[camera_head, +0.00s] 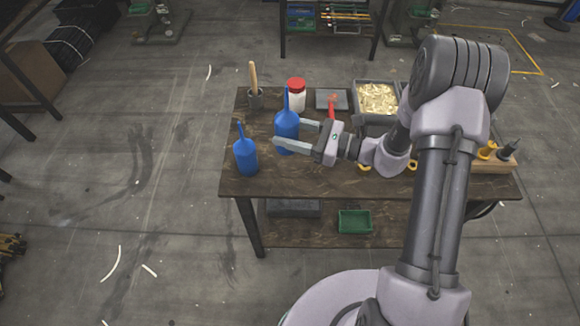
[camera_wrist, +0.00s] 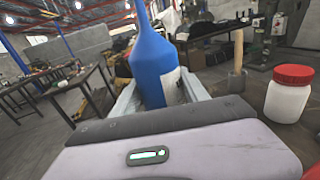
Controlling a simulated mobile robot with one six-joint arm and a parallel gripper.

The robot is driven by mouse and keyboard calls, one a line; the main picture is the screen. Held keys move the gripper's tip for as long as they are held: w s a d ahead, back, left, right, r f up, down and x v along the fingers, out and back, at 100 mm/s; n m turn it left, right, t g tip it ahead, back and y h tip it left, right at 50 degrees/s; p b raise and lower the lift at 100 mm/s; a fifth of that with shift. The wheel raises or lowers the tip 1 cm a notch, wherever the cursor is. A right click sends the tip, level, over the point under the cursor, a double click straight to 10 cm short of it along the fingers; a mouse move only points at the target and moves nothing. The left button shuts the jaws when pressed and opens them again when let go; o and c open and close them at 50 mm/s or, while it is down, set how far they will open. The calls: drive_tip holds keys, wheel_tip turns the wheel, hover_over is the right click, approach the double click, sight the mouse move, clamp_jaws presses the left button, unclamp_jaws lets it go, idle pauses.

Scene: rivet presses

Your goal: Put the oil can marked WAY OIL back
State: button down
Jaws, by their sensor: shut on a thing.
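Two blue oil cans with tall thin spouts show in the head view. One oil can (camera_head: 286,124) is between the fingers of my gripper (camera_head: 289,132), which is shut on it. This can is upright in the head view, and I cannot tell whether its base touches the table. In the wrist view the held can (camera_wrist: 152,62) fills the space between the fingers, with part of a white label on its right side; its marking is not readable. The other oil can (camera_head: 246,156) stands at the table's front left, apart from my gripper. No marking is readable on it.
The wooden table (camera_head: 300,178) also bears a red-lidded white jar (camera_head: 297,95), a dark cup with a wooden-handled tool (camera_head: 255,98), a grey plate, and a tray of brass-coloured parts (camera_head: 377,98). A red object is just behind my gripper. The left front has some bare room.

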drive_tip(key=f+b, duration=0.2)
drive_tip(key=f, duration=0.3)
drive_tip(key=f+b, duration=0.2)
drive_tip(key=f, duration=0.2)
drive_tip(key=shift+s+d+f, duration=0.15)
drive_tip(key=shift+s+f, duration=0.05)
drive_tip(key=shift+f, duration=0.2)
drive_tip(key=shift+f, duration=0.2)
drive_tip(key=c, duration=0.6)
unclamp_jaws()
drive_tip(key=shift+r, duration=0.1)
